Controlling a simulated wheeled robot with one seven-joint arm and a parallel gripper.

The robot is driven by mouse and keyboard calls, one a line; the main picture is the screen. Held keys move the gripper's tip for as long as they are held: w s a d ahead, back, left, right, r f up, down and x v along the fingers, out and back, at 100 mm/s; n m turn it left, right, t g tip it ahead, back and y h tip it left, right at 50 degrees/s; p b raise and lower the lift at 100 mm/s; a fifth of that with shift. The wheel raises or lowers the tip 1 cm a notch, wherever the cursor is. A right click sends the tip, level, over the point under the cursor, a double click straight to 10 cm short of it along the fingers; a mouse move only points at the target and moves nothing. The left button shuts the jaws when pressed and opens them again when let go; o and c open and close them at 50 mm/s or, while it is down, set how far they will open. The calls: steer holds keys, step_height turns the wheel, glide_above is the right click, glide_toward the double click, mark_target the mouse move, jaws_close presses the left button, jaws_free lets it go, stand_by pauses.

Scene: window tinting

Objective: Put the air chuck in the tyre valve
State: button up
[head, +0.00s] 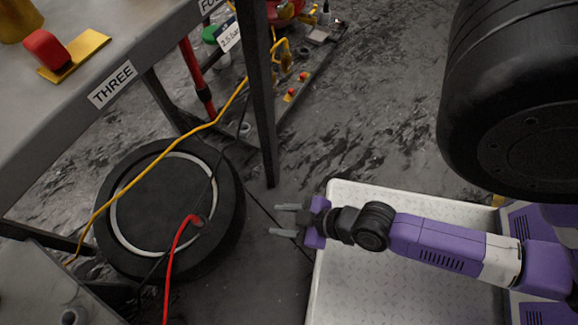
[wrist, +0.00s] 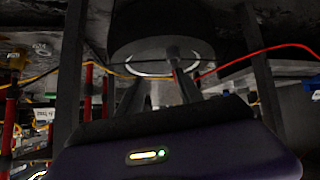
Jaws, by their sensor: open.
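I cannot make out the valve. My gripper (head: 283,219) is open and empty, to the right of the tyre and apart from it. It also shows in the wrist view (wrist: 155,85).
A yellow hose (head: 150,163) runs across the tyre to the rack. A grey table marked THREE (head: 110,85) stands at upper left, its dark leg (head: 262,100) between tyre and open floor. Another tyre (head: 500,90) is at upper right. A pale tread-plate platform (head: 370,285) lies beneath my arm.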

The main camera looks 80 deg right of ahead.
step_height(320, 180, up, 21)
steer(key=s+a+t, duration=0.2)
steer(key=t, duration=0.2)
steer(key=shift+s+a+m+t+y, duration=0.15)
steer(key=shift+a+m+t+y, duration=0.15)
steer(key=shift+t+y, duration=0.1)
